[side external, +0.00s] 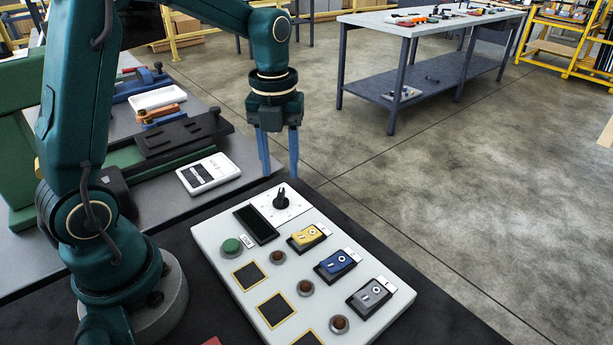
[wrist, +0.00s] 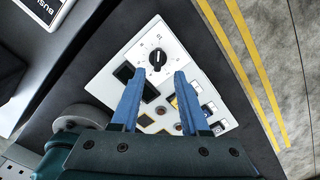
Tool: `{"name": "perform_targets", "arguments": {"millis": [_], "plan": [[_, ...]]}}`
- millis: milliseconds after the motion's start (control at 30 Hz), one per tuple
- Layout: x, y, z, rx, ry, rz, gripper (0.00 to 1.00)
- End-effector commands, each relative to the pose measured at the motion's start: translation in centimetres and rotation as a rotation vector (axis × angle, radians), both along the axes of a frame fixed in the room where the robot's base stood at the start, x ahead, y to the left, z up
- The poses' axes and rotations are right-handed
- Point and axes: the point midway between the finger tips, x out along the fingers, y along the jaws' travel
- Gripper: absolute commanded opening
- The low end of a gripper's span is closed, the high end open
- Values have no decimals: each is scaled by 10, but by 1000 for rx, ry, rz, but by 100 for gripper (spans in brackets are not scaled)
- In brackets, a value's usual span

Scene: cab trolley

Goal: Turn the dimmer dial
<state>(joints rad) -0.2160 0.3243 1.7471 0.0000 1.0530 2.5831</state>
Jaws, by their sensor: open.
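The dimmer dial (side external: 281,199) is a black knob on a white square plate at the far end of the light control panel (side external: 222,232). In the wrist view the dial (wrist: 157,58) sits just beyond my fingertips, between their lines, with marks around it on the plate. My gripper (side external: 279,172) is open and empty, with its blue fingers pointing down above and slightly behind the dial in the side view. The gripper (wrist: 159,74) also shows in the wrist view with a gap between its fingers. The fingers appear apart from the dial.
The panel also holds a black screen (side external: 257,224), a green button (side external: 231,246), and yellow (side external: 306,236), blue (side external: 336,263) and grey (side external: 370,294) rocker switches. A white device (side external: 208,174) lies on the bench to the left. A separate workbench (side external: 425,24) stands in the background.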

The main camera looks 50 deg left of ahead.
Motion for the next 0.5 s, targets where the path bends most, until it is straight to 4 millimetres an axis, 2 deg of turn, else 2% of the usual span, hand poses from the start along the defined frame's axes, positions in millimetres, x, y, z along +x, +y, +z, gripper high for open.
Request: {"name": "perform_targets", "arguments": {"millis": [500], "plan": [[-2,2,-54,-3,20,12,45]]}}
